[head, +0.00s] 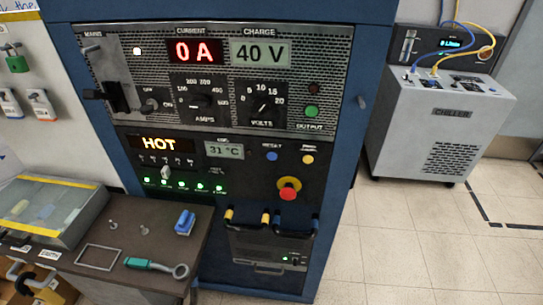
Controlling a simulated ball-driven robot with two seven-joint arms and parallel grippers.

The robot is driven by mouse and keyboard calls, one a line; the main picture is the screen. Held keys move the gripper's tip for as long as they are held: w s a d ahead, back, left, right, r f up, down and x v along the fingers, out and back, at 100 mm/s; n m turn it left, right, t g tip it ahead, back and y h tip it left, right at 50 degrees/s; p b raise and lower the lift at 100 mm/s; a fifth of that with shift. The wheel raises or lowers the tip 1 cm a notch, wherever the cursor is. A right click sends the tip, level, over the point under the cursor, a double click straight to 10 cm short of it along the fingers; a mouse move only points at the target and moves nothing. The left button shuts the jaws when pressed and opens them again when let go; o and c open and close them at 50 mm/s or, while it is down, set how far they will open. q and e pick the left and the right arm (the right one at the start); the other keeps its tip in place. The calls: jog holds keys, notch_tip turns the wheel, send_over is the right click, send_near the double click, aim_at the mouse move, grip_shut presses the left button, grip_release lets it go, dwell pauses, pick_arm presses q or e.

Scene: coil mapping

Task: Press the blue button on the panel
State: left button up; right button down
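The blue button (271,156) is a small round button on the dark lower part of the panel (232,172) of the blue cabinet. It sits right of the temperature display reading 31 °C and left of a yellow button (307,159). A small label above it is too small to read surely. Nothing covers the button. Neither of my grippers is in view.
A red mushroom knob (289,187) on a yellow base sticks out below the two buttons. A dark side table (140,237) with a green-handled tool stands at left. A chiller (440,125) stands at right; floor there is clear.

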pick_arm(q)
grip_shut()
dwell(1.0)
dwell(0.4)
